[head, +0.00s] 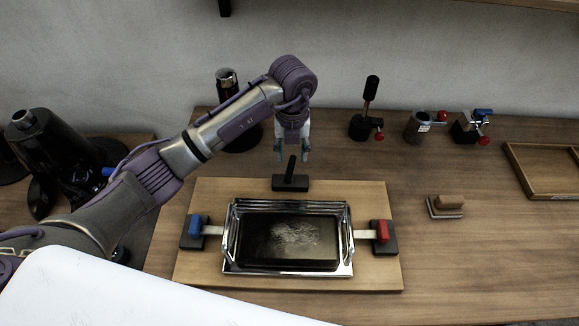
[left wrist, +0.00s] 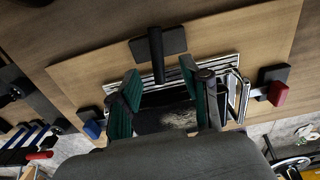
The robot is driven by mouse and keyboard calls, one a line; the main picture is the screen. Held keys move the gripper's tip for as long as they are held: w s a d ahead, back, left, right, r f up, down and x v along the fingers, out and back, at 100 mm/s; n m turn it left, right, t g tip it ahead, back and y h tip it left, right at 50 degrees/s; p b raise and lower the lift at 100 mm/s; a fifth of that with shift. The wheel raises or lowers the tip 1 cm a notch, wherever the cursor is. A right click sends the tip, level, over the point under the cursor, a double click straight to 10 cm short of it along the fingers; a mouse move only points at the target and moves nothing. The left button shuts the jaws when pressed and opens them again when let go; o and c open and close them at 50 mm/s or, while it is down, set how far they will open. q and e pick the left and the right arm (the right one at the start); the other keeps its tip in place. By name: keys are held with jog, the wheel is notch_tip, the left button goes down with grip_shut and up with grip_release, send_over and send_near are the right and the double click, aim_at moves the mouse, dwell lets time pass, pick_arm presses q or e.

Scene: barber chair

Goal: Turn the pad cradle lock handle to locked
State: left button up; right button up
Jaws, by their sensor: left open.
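The pad cradle (head: 230,262) is a shiny metal frame around a dark, scuffed pad (head: 295,241) on a light wooden board. A black upright lever on a dark block, which I take for the lock handle (head: 290,172), stands behind the cradle. It also shows in the left wrist view (left wrist: 156,58), pointing toward the camera. My left gripper (head: 292,153) is open and empty above the lever, fingers pointing down. In the left wrist view, its green-padded fingers (left wrist: 160,75) lie either side of the lever's line, apart from it. My right gripper is not in view.
A blue-topped block (head: 194,230) and a red-topped block (head: 382,236) flank the cradle. Behind stand a black lever stand (head: 367,112), a metal cup fixture (head: 417,125) and a blue-handled valve (head: 472,127). A brush (head: 446,206) and tray (head: 549,176) lie right, with clear table between.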

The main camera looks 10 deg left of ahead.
aim_at(290, 167)
pick_arm(q)
notch_tip(290, 167, down, 7)
jog(key=shift+a+f+p, duration=0.1)
jog(key=shift+a+p, duration=0.05)
jog(key=shift+p, duration=0.6)
jog(key=shift+f, duration=0.35)
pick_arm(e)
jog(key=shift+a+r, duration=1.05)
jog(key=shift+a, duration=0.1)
pick_arm(q)
jog(key=shift+c, duration=0.3)
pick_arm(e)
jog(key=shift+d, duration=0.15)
